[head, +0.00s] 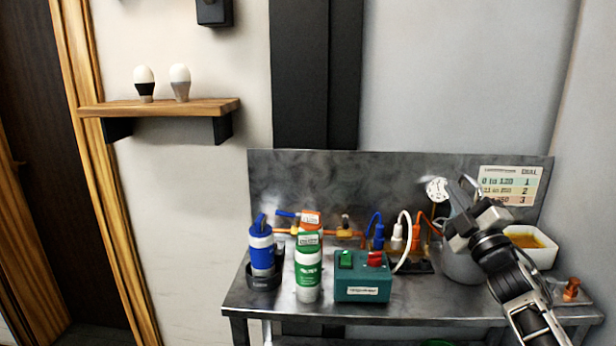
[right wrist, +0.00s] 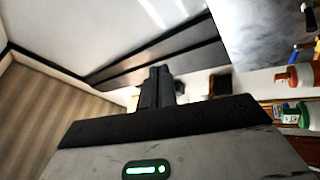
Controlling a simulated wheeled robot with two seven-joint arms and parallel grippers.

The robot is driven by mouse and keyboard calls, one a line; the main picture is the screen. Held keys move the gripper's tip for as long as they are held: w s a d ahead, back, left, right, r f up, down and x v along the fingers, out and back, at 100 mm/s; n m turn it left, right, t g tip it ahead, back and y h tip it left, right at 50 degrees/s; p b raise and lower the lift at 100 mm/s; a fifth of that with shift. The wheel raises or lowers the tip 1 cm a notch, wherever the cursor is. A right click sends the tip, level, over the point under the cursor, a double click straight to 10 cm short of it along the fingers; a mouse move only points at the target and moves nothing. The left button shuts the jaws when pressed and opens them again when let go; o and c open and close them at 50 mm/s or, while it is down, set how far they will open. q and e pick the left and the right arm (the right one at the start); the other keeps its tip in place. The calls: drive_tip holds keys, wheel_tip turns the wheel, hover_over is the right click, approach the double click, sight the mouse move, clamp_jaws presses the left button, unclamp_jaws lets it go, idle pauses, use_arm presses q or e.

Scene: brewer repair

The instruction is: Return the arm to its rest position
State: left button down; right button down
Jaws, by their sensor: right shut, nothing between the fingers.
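My right gripper (head: 458,192) is raised over the right part of the metal workbench (head: 420,312), in front of the backsplash and near the round gauge (head: 437,189). Its fingers point up and to the left, and nothing is held. In the right wrist view the closed fingers (right wrist: 158,86) show against the wall. My right arm comes in from the lower right and partly hides the grey pot (head: 460,264) behind it. My left gripper is not in view.
The bench holds a blue bottle (head: 262,251), a green-and-white bottle (head: 308,270), a teal box (head: 362,283) with switches, a white tray (head: 541,254) and a copper fitting (head: 572,288). A wooden shelf (head: 190,107) with two bulbs hangs at left. The bench's front strip is clear.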

drive_tip(key=w+d+f+m+g+h, duration=0.2)
drive_tip(key=d+f+m+g+h, duration=0.55)
drive_tip(key=m, duration=0.65)
drive_tip(key=s+a+f+y, duration=0.1)
drive_tip(key=s+a+f, duration=0.2)
drive_tip(key=f, duration=0.2)
drive_tip(key=s+a+f+n+y, duration=0.1)
drive_tip(key=s+a+f, duration=0.15)
drive_tip(key=f, duration=0.25)
drive_tip(key=s+a+f+y, duration=0.1)
drive_tip(key=s+a+f, duration=0.15)
drive_tip(key=f, duration=0.25)
drive_tip(key=s+a+f+g, duration=0.1)
drive_tip(key=s+a+f, duration=0.3)
drive_tip(key=s, duration=0.6)
drive_tip(key=s+a+f+g+y, duration=0.1)
drive_tip(key=s+a+f+g, duration=0.1)
drive_tip(key=s+a+f, duration=0.2)
drive_tip(key=s+a+f+m+g+y, duration=0.1)
drive_tip(key=s+a+f, duration=0.4)
drive_tip(key=s, duration=1.1)
wheel_tip(320, 180, down, 4)
drive_tip(key=shift+s+r+g, duration=0.2)
drive_tip(key=shift+s+g, duration=0.15)
drive_tip(key=shift+g, duration=0.2)
